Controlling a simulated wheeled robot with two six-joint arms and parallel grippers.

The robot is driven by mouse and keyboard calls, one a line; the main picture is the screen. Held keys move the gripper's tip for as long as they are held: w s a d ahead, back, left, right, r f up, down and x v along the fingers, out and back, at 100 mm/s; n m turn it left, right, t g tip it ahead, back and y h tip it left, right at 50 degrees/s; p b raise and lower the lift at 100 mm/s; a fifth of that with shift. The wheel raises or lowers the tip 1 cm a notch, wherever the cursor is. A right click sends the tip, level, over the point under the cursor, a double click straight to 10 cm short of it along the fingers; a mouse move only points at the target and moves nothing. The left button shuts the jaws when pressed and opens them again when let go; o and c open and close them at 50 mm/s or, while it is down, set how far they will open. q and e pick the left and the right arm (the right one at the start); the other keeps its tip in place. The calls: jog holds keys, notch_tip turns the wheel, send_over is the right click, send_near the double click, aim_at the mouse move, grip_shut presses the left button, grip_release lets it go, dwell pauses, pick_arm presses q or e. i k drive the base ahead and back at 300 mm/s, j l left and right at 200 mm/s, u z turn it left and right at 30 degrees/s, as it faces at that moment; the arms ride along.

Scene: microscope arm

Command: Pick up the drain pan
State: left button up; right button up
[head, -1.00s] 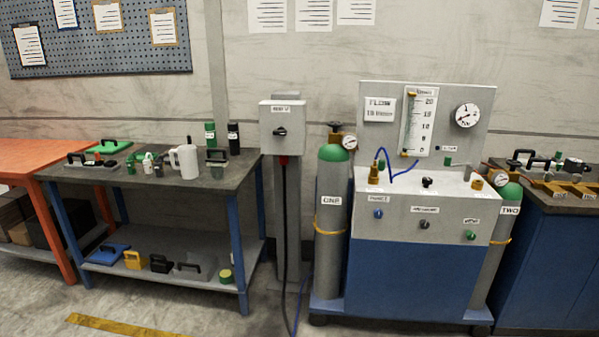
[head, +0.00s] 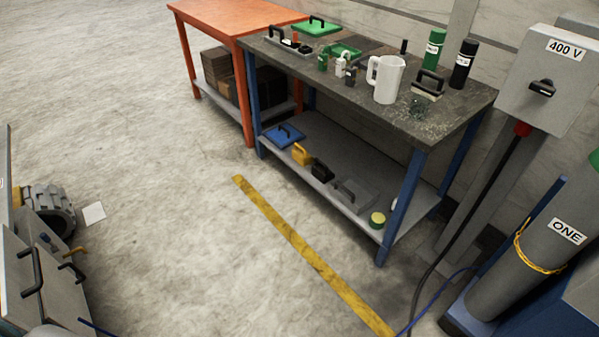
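No thing here is plainly marked as the drain pan, so I cannot tell which one it is. Shallow candidates are a green tray (head: 345,50) on the dark workbench (head: 440,112), and a green flat piece with a black handle (head: 316,27) on the orange table. On the bench's lower shelf lie a blue flat piece with a black handle (head: 284,136) and a grey flat piece with a dark handle (head: 357,194). Neither of my grippers is in view.
The bench top also holds a white jug (head: 386,79), green and black bottles and small items. A yellow floor stripe (head: 300,245) runs before it. A grey cylinder (head: 525,255) and cable stand right. Grey handled equipment (head: 45,280) is lower left. Open floor lies between.

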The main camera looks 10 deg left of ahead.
aim_at(354, 189)
jog(key=i+j+u, duration=0.15)
jog(key=i+u, duration=0.65)
jog(key=u, duration=0.15)
jog(key=i+j+z, duration=0.15)
jog(key=i+z, duration=0.15)
jog(key=i+j+z, duration=0.3)
jog(key=i, duration=0.25)
